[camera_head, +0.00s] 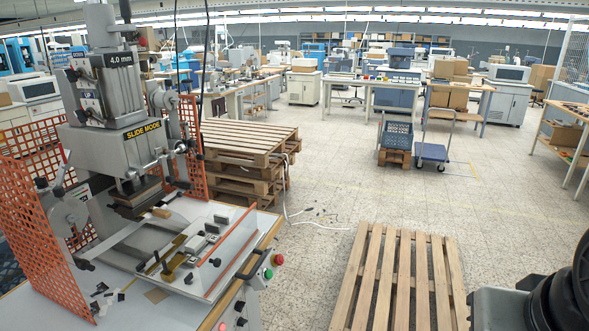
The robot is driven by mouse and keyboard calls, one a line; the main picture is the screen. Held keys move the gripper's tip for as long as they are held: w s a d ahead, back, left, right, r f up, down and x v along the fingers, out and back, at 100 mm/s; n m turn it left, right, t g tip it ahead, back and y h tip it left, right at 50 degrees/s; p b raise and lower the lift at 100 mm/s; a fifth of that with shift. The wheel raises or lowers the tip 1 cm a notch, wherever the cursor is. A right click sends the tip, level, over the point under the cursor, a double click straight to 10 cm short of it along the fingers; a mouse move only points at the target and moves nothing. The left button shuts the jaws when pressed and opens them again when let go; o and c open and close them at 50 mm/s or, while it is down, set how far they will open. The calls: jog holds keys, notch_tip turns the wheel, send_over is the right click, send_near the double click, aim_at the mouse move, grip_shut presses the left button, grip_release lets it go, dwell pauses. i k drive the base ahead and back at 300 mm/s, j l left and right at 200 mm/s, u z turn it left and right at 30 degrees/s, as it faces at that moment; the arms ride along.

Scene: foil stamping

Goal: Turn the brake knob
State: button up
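A grey foil stamping machine (120,146) stands at the left, with a yellow "SLIDE MODE" label on its head. Several dark knobs and levers show on it, among them a round one on its right side (168,99) and a black knob on a lever at the lower left (84,264). I cannot tell which one is the brake knob. My gripper is not in view. Dark parts at the lower right edge look like my own arm, well apart from the machine.
Orange mesh guards (38,215) flank the machine. A control box with a red button (278,259) is at the table's front right. Stacked pallets (240,137) stand behind, and a single pallet (372,285) lies on the floor.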

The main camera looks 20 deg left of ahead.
aim_at(42, 183)
jog(key=i+u, duration=0.2)
jog(key=u, duration=0.2)
jog(key=i+u, duration=0.2)
jog(key=u, duration=0.2)
jog(key=i+l+u, duration=0.15)
jog(key=u, duration=0.2)
jog(key=i+l+u, duration=0.15)
jog(key=u, duration=0.25)
jog(key=i+l+u, duration=0.1)
jog(key=u, duration=0.35)
jog(key=i+l+u, duration=0.2)
jog(key=u, duration=0.25)
jog(key=i+l+u, duration=0.25)
jog(key=u, duration=0.2)
jog(key=l+u, duration=0.1)
jog(key=l, duration=0.85)
